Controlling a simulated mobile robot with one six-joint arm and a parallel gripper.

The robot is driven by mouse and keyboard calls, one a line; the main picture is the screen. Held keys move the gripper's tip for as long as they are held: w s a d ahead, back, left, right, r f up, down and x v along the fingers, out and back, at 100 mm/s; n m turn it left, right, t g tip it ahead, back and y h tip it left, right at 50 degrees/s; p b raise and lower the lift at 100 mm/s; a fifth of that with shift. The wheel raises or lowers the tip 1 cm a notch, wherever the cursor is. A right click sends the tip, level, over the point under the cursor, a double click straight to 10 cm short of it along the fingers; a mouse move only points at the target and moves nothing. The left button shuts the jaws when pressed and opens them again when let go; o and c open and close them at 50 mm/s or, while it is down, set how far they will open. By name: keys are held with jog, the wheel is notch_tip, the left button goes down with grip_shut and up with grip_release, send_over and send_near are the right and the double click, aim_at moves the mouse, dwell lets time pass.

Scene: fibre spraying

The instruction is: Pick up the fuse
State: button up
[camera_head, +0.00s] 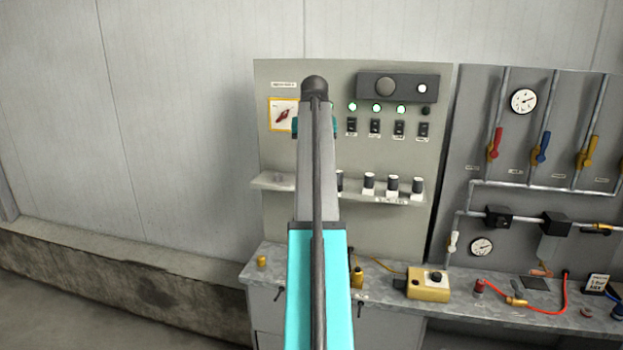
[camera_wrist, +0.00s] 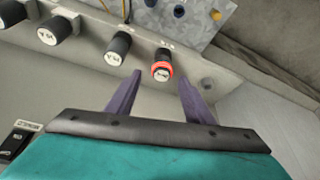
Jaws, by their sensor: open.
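The fuse (camera_wrist: 164,55) nearest my fingers is a black cylinder with a white labelled end and a red-orange ring. It stands in a row of similar black fuses on the shelf, whose others in the wrist view, such as this one (camera_wrist: 118,48), show no red ring. My gripper (camera_wrist: 160,77) is open and empty. Its two purple fingers point towards the ringed fuse, one to each side in the picture; contact cannot be told. In the head view my arm covers the gripper and that part of the row.
The shelf (camera_head: 270,182) juts from a grey panel (camera_head: 275,220) with lit switches and a dial. Below is a metal bench (camera_head: 385,270) with a yellow control box (camera_head: 428,284). A pipe and valve board (camera_head: 480,130) stands to the right. Bare wall is at left.

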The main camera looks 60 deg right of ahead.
jog(key=shift+p+x, duration=1.45)
jog(key=shift+x, duration=1.15)
jog(key=shift+a, duration=0.1)
jog(key=c, duration=1.1)
jog(key=shift+r+p, duration=1)
jog(key=shift+r, duration=0.75)
jog(key=shift+s+a+r, duration=0.1)
jog(key=shift+s+a, duration=0.05)
jog(key=s+a+p, duration=0.1)
jog(key=s+a, duration=0.1)
jog(key=a, duration=0.2)
jog(key=s+a+r+p, duration=0.1)
jog(key=s+a, duration=0.2)
jog(key=a, duration=0.1)
jog(key=s+a+p, duration=0.1)
jog(key=s+a, duration=0.2)
jog(key=a, duration=0.2)
jog(key=shift+s+a+r, duration=0.1)
jog(key=shift+r, duration=0.05)
